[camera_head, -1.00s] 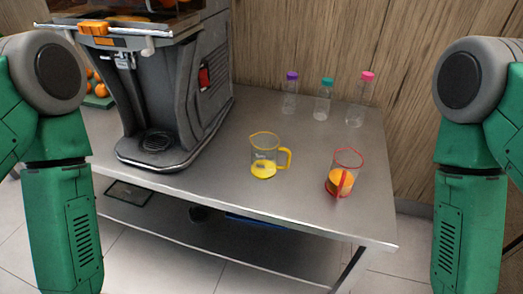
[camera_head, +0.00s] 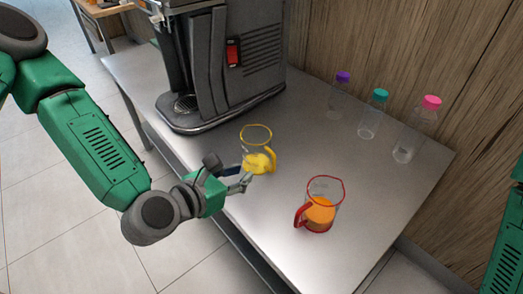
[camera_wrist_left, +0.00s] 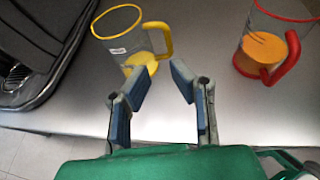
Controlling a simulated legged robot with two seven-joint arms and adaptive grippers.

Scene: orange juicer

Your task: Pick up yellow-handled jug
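The yellow-handled jug (camera_head: 257,140) stands upright on the metal table, clear-walled with a yellow rim and some yellow liquid at its base. It also shows in the left wrist view (camera_wrist_left: 118,32), with its yellow handle (camera_wrist_left: 160,38) on the right side. My left gripper (camera_head: 246,182) is at the jug's near side, at the table's front edge. In the left wrist view my left gripper (camera_wrist_left: 160,82) has its two fingers apart with nothing between them, just short of the handle. My right gripper is not in view.
A red-handled jug (camera_head: 322,203) with orange juice stands to the right on the table (camera_head: 262,222). The juicer (camera_head: 225,65) stands behind left. Bottles with purple (camera_head: 339,98), teal (camera_head: 373,115) and pink (camera_head: 415,130) caps stand at the back.

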